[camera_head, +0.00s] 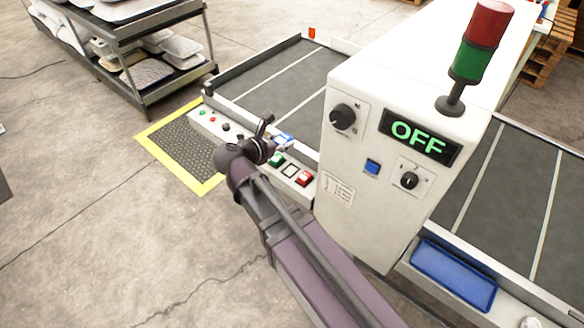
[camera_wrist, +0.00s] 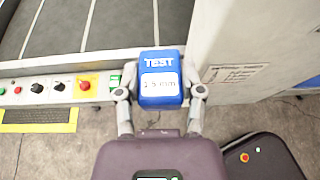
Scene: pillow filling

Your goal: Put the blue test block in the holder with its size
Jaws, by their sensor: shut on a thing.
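The blue test block (camera_wrist: 160,64) is between the two fingers of my gripper (camera_wrist: 160,92) in the wrist view. It carries the word TEST and a white label that seems to read 1.5 mm. In the head view the block (camera_head: 286,138) shows as a small blue and white patch at my gripper (camera_head: 273,139). My gripper is shut on the block, above or beside the white control ledge (camera_head: 236,137) left of the machine housing. I cannot make out a size-marked holder in either view.
The white machine housing (camera_head: 365,185) with an OFF display (camera_head: 419,137) stands right of my gripper. A blue tray (camera_head: 453,274) lies at the lower right. A dark conveyor (camera_head: 275,80) runs behind. A yellow-edged mat (camera_head: 185,145) and a shelf rack (camera_head: 140,55) are at left.

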